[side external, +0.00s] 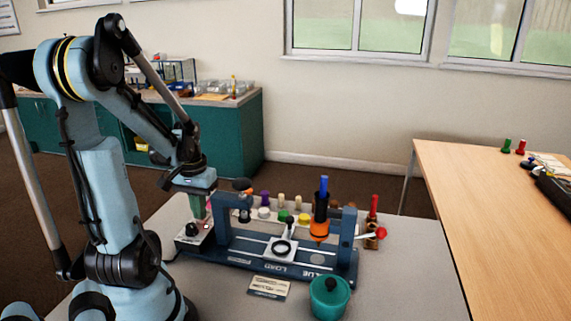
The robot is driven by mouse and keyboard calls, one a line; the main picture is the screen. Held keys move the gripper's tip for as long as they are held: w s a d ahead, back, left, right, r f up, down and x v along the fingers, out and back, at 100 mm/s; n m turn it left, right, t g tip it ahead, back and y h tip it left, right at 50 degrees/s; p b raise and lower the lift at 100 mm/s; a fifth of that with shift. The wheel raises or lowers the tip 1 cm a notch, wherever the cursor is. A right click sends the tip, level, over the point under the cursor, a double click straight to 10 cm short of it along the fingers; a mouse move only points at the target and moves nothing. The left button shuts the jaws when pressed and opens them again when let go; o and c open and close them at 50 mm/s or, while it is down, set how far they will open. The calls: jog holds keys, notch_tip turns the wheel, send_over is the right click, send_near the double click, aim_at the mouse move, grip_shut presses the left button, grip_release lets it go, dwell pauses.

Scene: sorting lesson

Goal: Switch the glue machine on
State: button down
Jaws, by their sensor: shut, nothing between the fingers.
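The glue machine (262,262) is a blue frame on the grey table, with lettering that looks like "LOAD" and "GLUE" on its front. A small white-topped control box (196,240) with a dark round knob (192,229) stands at its left end. My gripper (200,214) points down just above this box, shut and empty. At this size I cannot tell whether its fingertips touch the box. An orange and black nozzle holder with a blue top (320,222) is at the machine's right side. A black-handled round piece (283,246) sits at its middle.
Several coloured pegs stand behind the machine. A red-topped item (374,210) is to its right. The table's right front is clear.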

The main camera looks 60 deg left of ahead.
notch_tip(320, 180, up, 8)
dwell(1.0)
